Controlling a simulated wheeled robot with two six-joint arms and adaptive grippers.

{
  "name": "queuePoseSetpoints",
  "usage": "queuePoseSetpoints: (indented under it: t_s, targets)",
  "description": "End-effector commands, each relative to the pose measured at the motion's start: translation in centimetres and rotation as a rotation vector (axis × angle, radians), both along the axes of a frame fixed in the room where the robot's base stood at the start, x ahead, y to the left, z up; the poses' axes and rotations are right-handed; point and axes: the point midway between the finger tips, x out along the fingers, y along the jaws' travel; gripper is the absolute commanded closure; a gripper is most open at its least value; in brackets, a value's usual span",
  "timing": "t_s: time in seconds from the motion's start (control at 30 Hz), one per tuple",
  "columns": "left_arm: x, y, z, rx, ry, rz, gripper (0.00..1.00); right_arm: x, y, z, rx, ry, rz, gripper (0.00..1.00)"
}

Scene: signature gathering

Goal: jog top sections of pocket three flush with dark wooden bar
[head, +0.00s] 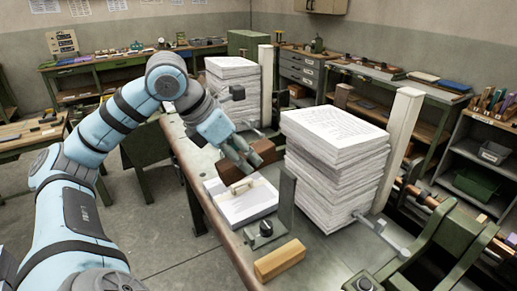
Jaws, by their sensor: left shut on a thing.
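My left gripper (243,160) reaches in from the left, shut on the dark wooden bar (262,152), a brown block. The bar is above the far end of a low stack of white sections (247,206) and just left of a tall stack of printed sections (335,135). I cannot tell if the bar touches the tall stack. The tall stack's edges look slightly uneven. Another tall stack (232,70) stands farther back. No pocket numbers are readable, so I cannot tell which is pocket three. My right gripper is not in view.
A pale wooden block (280,260) lies at the bench's near edge. A dark upright plate (287,195) stands beside the low stack. A cream post (402,130) and a metal rod (383,232) flank the tall stack. Green machine parts fill the lower right.

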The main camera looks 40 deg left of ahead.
Motion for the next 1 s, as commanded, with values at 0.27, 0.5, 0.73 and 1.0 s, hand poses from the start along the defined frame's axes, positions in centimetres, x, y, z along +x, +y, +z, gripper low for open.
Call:
queuePoseSetpoints:
  t_s: [0.27, 0.5, 0.73, 1.0]
  targets:
    - [1.6, -1.0, 0.9, -0.005, -0.007, -0.017, 0.95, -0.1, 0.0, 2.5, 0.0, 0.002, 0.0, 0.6]
    - [4.5, -1.9, 1.2, -0.007, -0.006, -0.018, 0.95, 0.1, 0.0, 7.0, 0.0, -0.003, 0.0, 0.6]
    - [7.0, -2.5, 0.4, -0.007, -0.013, -0.013, 0.95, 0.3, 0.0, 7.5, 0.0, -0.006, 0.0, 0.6]
    - [7.6, -2.6, 0.2, -0.002, -0.008, -0.011, 0.95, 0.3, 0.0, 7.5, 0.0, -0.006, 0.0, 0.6]
